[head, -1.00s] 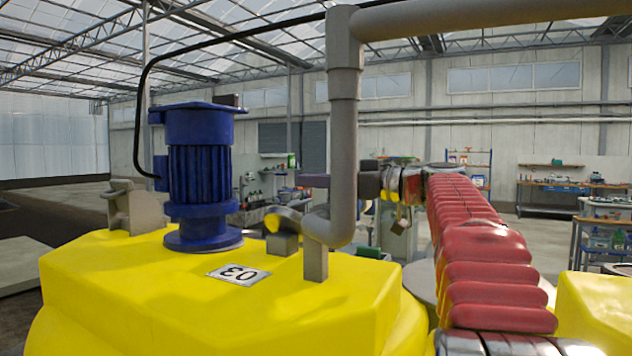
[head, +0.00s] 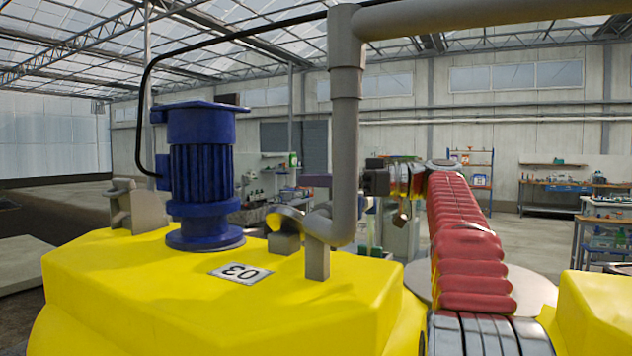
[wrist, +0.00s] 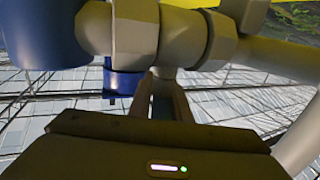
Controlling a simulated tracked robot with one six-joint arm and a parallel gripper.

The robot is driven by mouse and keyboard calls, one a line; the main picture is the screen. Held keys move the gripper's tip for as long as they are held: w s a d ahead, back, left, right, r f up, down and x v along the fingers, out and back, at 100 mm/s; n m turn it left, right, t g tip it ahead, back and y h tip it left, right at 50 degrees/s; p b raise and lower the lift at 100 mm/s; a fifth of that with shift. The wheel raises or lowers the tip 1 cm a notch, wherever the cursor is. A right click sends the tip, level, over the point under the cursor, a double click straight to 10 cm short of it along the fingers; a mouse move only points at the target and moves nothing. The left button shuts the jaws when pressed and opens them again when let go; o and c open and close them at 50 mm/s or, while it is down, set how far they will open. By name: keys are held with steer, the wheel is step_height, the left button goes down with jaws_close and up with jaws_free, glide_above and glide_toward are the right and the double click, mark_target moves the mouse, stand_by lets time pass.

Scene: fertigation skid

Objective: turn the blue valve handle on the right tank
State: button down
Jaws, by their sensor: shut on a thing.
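A yellow tank (head: 200,305) marked 03 fills the front of the head view, with a blue motor (head: 200,170) on top. A grey pipe (head: 344,130) rises beside it. My gripper (wrist: 165,92) is shut in the wrist view, with a narrow blue-green piece, seemingly the blue valve handle (wrist: 162,106), between its fingers. Grey pipe fittings (wrist: 125,30) lie just past the fingertips. In the head view the standing pipe hides the fingers.
The overhead pipe (head: 500,14) runs to the right from the standing pipe. Another yellow tank (head: 600,305) shows at the lower right, close to my red-sleeved arm. Workbenches (head: 560,195) and shelves stand far back by the wall.

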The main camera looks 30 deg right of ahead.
steer(key=shift+r, duration=0.15)
steer(key=c, duration=1.7)
jaws_free()
steer(key=v, duration=1.3)
steer(key=shift+s+d, duration=0.2)
steer(key=shift+d, duration=0.15)
